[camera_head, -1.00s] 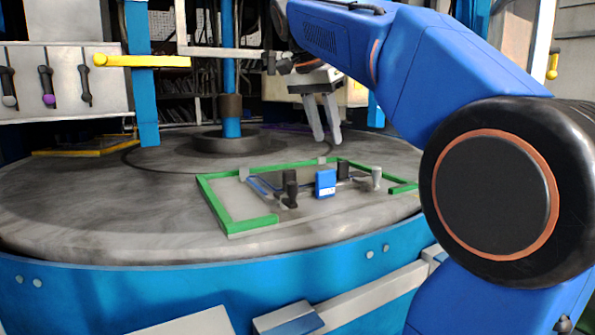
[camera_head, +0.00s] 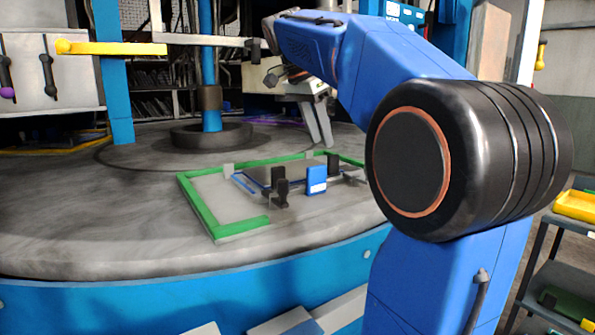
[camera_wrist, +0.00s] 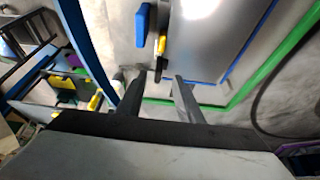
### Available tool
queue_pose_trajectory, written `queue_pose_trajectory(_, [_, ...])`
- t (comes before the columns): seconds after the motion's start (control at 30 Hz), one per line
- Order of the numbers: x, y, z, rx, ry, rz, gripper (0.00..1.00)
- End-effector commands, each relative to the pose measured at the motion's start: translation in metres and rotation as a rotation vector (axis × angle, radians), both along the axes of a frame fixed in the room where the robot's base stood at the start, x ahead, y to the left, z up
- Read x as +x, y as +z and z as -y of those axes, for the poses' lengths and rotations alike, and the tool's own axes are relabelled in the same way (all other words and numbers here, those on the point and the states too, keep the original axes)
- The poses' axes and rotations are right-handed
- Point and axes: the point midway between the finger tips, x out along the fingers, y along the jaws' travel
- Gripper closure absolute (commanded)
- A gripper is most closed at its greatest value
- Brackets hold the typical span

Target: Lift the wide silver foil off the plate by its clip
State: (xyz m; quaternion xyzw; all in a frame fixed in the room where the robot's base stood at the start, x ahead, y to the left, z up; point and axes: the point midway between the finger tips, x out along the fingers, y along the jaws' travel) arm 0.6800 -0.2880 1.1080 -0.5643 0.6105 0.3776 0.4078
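A flat grey plate (camera_head: 225,207) inside a green frame (camera_head: 196,208) lies on the round grey table. In the wrist view a wide silver sheet (camera_wrist: 210,40) with blue edging lies near the green frame. A blue block-shaped clip (camera_wrist: 142,25) and a yellow-and-black clip (camera_wrist: 160,45) stand by its left side. In the head view a blue clip (camera_head: 316,180) and several dark clips (camera_head: 280,179) stand on the plate; which one belongs to the wide foil I cannot tell. My gripper (camera_head: 319,128) hangs above and behind the plate, its fingers apart and empty, touching nothing visible.
A blue post (camera_head: 209,60) with a dark collar rises from the table (camera_head: 90,220) behind the plate. A yellow-handled bar (camera_head: 110,48) juts in at upper left. A shelf with a yellow tray (camera_head: 577,205) stands at right. The table left of the plate is clear.

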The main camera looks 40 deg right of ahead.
Motion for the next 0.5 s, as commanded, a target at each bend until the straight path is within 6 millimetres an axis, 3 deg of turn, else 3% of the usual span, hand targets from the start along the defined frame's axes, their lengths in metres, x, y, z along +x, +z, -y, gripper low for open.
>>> queue_pose_trajectory(0.5, [-0.004, -0.045, 0.02, 0.0, 0.0, 0.0, 0.67])
